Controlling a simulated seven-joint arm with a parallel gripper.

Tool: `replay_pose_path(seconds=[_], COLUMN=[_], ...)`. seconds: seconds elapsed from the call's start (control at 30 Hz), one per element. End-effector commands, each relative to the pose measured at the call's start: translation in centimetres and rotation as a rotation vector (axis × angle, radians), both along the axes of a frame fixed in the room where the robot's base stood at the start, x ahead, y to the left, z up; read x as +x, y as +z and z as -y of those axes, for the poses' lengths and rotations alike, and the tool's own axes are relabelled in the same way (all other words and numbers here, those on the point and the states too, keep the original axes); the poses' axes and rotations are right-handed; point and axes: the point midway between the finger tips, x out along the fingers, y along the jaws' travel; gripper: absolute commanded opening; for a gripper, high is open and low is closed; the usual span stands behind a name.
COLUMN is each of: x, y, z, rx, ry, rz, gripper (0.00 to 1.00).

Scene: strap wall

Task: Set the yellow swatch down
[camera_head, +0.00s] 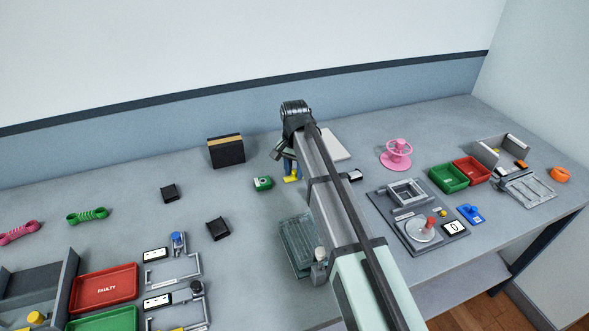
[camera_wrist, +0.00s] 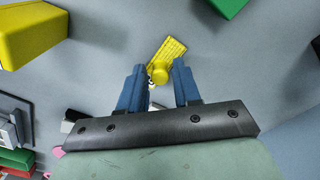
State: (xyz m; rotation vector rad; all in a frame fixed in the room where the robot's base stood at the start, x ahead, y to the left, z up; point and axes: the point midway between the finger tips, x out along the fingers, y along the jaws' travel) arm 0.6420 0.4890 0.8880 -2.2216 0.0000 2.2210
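The yellow swatch (camera_wrist: 171,48) is a small ribbed plate with a round knob. In the wrist view it lies at the tips of my gripper (camera_wrist: 160,75), with the knob between the two blue fingers. In the head view the swatch (camera_head: 291,178) shows as a small yellow patch just below my gripper (camera_head: 289,164), partly hidden by the fingers. I cannot tell whether the swatch touches the bench.
A dark block with a yellowish top (camera_head: 226,152) stands behind left. A pale flat panel (camera_head: 334,144) lies to the right, partly behind my arm. A grey tray (camera_head: 297,243) lies in front. Bench between is clear.

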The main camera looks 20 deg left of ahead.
Motion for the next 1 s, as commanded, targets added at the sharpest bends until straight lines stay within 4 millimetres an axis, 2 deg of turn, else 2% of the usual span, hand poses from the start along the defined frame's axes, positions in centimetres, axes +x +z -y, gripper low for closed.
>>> replay_pose_path(seconds=[0.13, 0.47, 0.67, 1.0], x=[0.0, 0.0, 0.1, 0.1], y=[0.0, 0.6, 3.1, 9.2], z=[0.0, 0.0, -0.1, -0.1], rx=[0.000, 0.001, 0.001, 0.001], ry=[0.000, 0.000, 0.000, 0.000], rz=[0.000, 0.001, 0.002, 0.001], gripper=[0.45, 0.45, 0.45, 0.45])
